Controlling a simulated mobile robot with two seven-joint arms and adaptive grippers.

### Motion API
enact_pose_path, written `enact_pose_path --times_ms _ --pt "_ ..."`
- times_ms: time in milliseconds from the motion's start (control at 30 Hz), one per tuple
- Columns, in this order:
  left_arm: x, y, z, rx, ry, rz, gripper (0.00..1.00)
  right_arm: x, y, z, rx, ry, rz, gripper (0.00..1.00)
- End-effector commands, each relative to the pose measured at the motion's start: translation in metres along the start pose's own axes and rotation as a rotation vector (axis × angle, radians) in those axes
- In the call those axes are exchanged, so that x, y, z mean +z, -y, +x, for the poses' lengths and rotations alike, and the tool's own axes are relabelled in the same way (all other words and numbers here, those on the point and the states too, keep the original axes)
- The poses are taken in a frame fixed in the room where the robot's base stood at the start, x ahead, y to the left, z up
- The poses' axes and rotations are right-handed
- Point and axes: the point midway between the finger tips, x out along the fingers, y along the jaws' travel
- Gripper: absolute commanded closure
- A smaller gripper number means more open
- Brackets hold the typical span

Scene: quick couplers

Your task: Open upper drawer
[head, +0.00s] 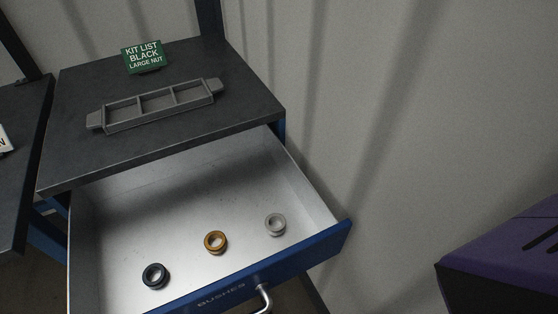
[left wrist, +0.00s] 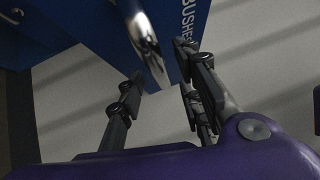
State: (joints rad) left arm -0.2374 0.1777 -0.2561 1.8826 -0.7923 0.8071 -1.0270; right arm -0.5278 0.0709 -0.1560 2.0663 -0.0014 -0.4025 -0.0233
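The upper drawer (head: 120,200) is pulled well out, and its inside shows in the head view. Its blue front (head: 318,250) carries the label "BUSHES" and a silver bar handle (head: 263,298), which is partly cut off at the bottom edge. In the left wrist view the handle (left wrist: 142,38) reaches down toward the space between the fingers of my left gripper (left wrist: 160,66). These fingers are spread apart and open. I cannot tell whether they touch the handle. My right gripper is in neither view.
A dark bush (head: 155,276), an orange-brown one (head: 215,242) and a grey one (head: 275,225) lie in the drawer. A grey divided tray (head: 107,127) and a green "KIT LIST" sign (head: 144,57) are on the dark worktop (head: 230,122). A wall stands close to the right.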

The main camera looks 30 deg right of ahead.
Motion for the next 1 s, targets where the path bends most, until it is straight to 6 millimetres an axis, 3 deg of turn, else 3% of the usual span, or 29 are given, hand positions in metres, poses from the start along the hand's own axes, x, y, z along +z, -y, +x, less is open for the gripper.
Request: enact_pose_path --times_ms 200,433,600,1000 --pt "0.0 -0.002 -0.05 0.007 0.0 -0.001 0.67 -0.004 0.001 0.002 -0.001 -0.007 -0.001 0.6" --pt "0.0 -0.001 -0.086 0.005 -0.001 0.0 0.67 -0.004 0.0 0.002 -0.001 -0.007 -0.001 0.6" --pt "0.0 -0.001 -0.095 0.003 0.0 0.002 0.67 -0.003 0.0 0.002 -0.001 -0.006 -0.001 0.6" --pt "0.0 -0.001 -0.095 0.003 0.0 0.002 0.67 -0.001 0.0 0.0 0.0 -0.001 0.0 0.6"
